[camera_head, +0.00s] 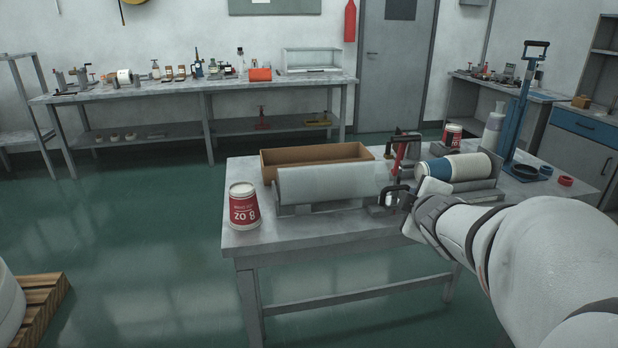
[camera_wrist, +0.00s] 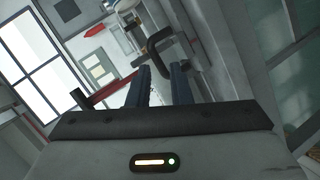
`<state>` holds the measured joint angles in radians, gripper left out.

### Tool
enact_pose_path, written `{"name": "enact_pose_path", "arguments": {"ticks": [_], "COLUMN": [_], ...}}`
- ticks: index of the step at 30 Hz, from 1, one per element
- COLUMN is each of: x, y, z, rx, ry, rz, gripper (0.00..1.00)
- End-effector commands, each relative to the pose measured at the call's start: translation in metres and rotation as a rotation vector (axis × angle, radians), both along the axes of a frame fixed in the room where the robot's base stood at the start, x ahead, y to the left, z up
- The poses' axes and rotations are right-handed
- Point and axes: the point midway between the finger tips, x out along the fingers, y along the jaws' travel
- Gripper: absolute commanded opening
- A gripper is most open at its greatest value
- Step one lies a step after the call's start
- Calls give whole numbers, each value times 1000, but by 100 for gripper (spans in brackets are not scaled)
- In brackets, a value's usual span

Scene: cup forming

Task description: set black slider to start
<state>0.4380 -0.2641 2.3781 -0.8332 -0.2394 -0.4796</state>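A black bent handle, which looks like the black slider (camera_wrist: 157,42), shows in the wrist view just beyond my fingertips. In the head view a black loop-shaped handle (camera_head: 391,188) stands at the right end of the grey forming machine (camera_head: 325,184), close to my wrist. My gripper (camera_wrist: 160,68) has two dark fingers with a gap between them and nothing clearly held. In the head view my gripper (camera_head: 408,201) is at the machine's right front, its fingers hard to make out. Whether the fingers touch the handle cannot be told. The slider's track and start mark are not readable.
A red lever (camera_head: 398,155) stands close behind the handle; it also shows in the wrist view (camera_wrist: 105,90). A blue and white roll (camera_head: 455,167) lies to the right. A red-white cup (camera_head: 244,205) stands left, and a brown open box (camera_head: 315,158) behind.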

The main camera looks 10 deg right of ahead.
Motion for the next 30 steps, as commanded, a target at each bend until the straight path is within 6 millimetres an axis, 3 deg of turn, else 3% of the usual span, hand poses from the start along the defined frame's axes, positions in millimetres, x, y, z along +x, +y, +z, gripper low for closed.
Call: {"name": "enact_pose_path", "arguments": {"ticks": [1, 9, 14, 24, 30], "x": [6, 16, 25, 76, 91], "y": [-7, -6, -3, -1, -1], "z": [-10, -11, -13, -23, -25], "rx": [-77, -343, -372, -371, -373], "ry": [-28, -126, -138, -138, -138], "rz": [63, 343, 385, 384, 381], "gripper": [19, 19, 19, 19, 19]}}
